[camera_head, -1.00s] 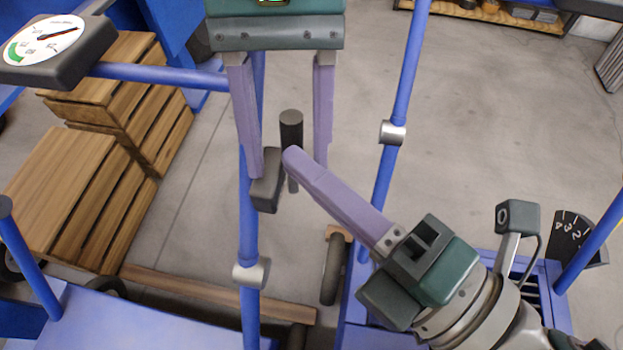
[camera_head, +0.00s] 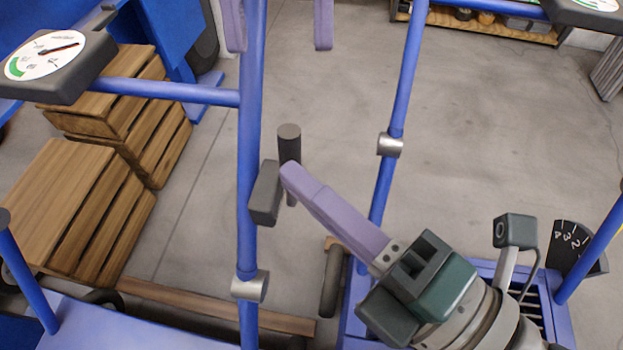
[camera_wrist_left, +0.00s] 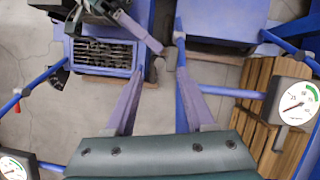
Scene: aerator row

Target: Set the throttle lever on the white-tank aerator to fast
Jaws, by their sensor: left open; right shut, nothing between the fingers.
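A dark cylindrical lever grip (camera_head: 289,145) stands upright beside a dark grey block (camera_head: 265,192) on a blue handle post (camera_head: 250,130); it looks like the throttle lever. My right gripper (camera_head: 290,172) is shut and empty. Its fingertips overlap the lower part of the grip in the head view; I cannot tell whether they touch. My left gripper (camera_head: 279,47) is open and empty at the top edge, above and apart from the lever. It also shows in the left wrist view (camera_wrist_left: 160,76), where the right gripper's finger (camera_wrist_left: 138,32) lies beyond it. No white tank is identifiable.
A second blue post (camera_head: 397,110) stands to the right. A gauge (camera_head: 45,58) on a blue bar and wooden crates (camera_head: 75,205) are at the left. A numbered quadrant (camera_head: 572,245) is at the right. Bare floor (camera_head: 480,120) lies beyond the posts.

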